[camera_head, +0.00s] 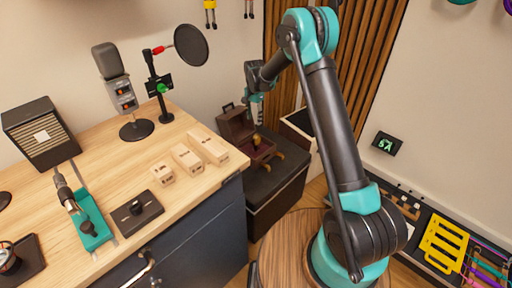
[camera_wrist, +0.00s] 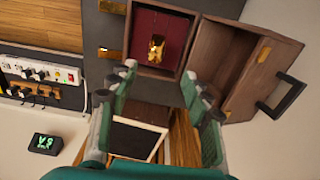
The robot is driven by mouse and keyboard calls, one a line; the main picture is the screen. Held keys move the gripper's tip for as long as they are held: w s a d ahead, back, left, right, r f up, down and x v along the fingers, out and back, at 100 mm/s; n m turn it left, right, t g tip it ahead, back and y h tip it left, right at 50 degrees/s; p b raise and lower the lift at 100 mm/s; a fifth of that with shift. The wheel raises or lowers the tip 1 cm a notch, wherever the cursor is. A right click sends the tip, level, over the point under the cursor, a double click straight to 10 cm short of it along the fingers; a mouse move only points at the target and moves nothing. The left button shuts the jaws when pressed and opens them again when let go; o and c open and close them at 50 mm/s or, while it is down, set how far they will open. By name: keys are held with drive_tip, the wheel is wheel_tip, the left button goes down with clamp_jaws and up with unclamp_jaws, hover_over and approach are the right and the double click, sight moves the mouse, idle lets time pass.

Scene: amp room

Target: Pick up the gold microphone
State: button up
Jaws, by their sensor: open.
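The gold microphone (camera_wrist: 156,48) lies in an open wooden case (camera_wrist: 153,74) with a dark red lining, near the top middle of the wrist view. In the head view the gold microphone (camera_head: 257,141) is a small gold spot in the case (camera_head: 236,128), which sits on a dark cabinet. My gripper (camera_wrist: 160,76) is open and empty; its two teal fingers point toward the case with a gap between them. In the head view my gripper (camera_head: 256,97) hangs above the case, apart from the microphone.
The case's raised lid (camera_wrist: 245,70) with a black handle stands beside the microphone. The dark cabinet (camera_head: 275,190) bears the case. A wooden desk (camera_head: 110,165) at left holds a grey microphone (camera_head: 119,88), pop filter (camera_head: 191,45) and wooden blocks (camera_head: 187,158). A slatted wall stands behind.

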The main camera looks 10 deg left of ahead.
sight(256, 141)
wheel_tip(256, 141, down, 10)
drive_tip(key=shift+f, duration=0.2)
drive_tip(key=shift+d+f, duration=0.2)
drive_tip(key=shift+f, duration=1.15)
drive_tip(key=shift+d+f, duration=0.2)
drive_tip(key=shift+f, duration=1.1)
drive_tip(key=shift+c, duration=0.5)
clamp_jaws()
